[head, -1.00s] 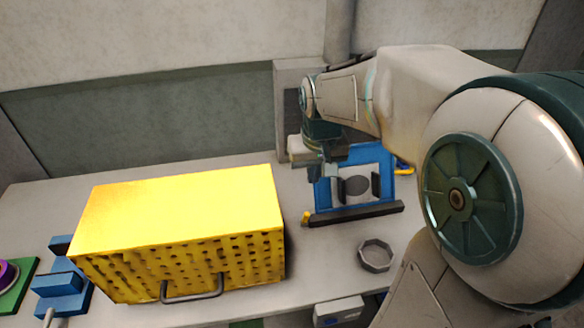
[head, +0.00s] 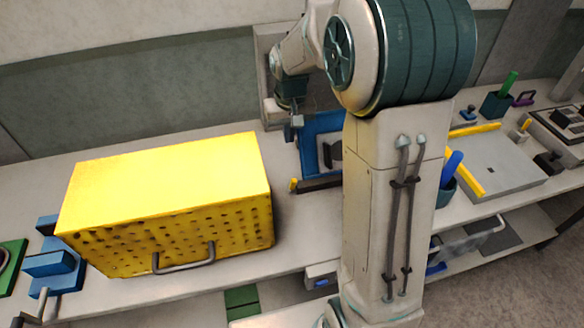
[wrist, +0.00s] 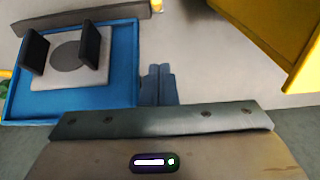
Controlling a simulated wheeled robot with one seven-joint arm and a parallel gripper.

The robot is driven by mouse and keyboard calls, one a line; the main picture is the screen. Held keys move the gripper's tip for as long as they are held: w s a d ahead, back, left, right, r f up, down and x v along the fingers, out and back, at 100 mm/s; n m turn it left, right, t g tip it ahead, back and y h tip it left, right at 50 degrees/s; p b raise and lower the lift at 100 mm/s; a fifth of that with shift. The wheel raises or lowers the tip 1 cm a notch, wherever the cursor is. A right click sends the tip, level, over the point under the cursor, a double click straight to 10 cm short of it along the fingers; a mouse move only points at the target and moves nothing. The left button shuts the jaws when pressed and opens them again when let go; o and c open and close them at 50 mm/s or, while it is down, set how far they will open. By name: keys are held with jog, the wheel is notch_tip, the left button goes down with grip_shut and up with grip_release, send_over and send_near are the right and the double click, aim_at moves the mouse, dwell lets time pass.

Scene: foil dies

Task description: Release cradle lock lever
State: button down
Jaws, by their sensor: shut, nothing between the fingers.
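A blue cradle (head: 310,155) with a pale plate and black upright pads stands by the back wall, partly hidden behind my arm. In the wrist view the cradle (wrist: 122,85) fills the left, with a grey disc between its two black pads (wrist: 94,46). A yellow piece (wrist: 5,78), possibly the lock lever, shows at the left picture edge beside the cradle's far side. My gripper (head: 292,132) is just left of the cradle's near side. In the wrist view its fingers (wrist: 157,82) are together and empty, apart from the cradle's blue edge.
A large yellow perforated box (head: 165,195) with a grey handle stands to the left. A dark bar (head: 318,184) with a yellow end (head: 293,185) lies along the cradle's front.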

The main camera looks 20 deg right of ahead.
aim_at(293, 185)
jog(key=f, duration=0.3)
jog(key=s+f+p, duration=0.1)
jog(key=f, duration=0.2)
jog(key=f+p, duration=0.1)
jog(key=f, duration=0.2)
jog(key=shift+s+f, duration=0.3)
jog(key=shift+s, duration=0.05)
jog(key=shift+s+f+p, duration=0.3)
jog(key=shift+s+p, duration=0.1)
jog(key=shift+s, duration=0.1)
jog(key=shift+s+f+b, duration=0.1)
jog(key=shift+f+b, duration=0.15)
jog(key=shift+b, duration=0.45)
